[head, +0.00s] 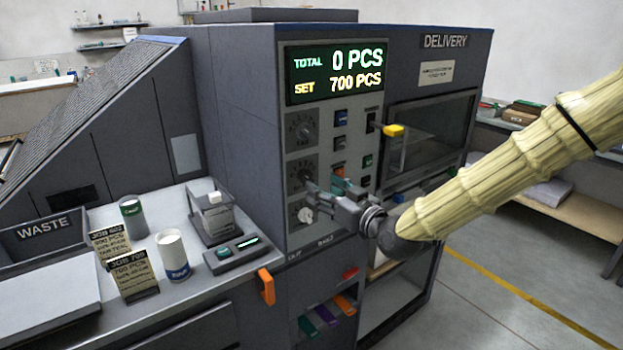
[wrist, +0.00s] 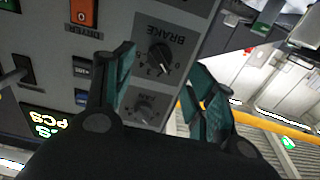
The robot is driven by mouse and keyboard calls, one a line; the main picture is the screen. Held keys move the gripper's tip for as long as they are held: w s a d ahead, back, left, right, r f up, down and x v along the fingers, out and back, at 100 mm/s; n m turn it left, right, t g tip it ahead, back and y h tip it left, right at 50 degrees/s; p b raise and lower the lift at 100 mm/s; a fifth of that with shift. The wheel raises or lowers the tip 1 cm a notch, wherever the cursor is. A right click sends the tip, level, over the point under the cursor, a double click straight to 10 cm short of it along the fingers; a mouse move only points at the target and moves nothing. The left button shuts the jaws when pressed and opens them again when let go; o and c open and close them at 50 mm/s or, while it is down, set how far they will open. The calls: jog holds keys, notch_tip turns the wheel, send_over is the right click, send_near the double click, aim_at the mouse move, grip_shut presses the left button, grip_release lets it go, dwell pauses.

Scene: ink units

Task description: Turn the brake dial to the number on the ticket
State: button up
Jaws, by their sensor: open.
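The brake dial (wrist: 160,57) is a black round knob on the grey panel, with BRAKE and a few numbers printed beside it, upside down in the wrist view. Its exact setting is hard to read. My gripper (wrist: 161,66) is open, with teal finger pads, and the dial shows between its fingertips, apparently untouched. In the head view my gripper (head: 322,192) is in front of the panel's lower dials and partly hides them. Two tickets stand on the left counter. The front ticket (head: 135,275) reads 700 PCS; the back ticket is (head: 108,243). Their smallest lines are unreadable.
The fan dial (wrist: 146,107) is near the brake dial. The display (head: 335,72) reads 0 PCS, set 700.

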aim_at(310, 180)
jog(key=shift+p+x, duration=0.65)
jog(key=shift+x, duration=2.3)
jog(key=shift+c, duration=0.5)
jog(key=c, duration=0.9)
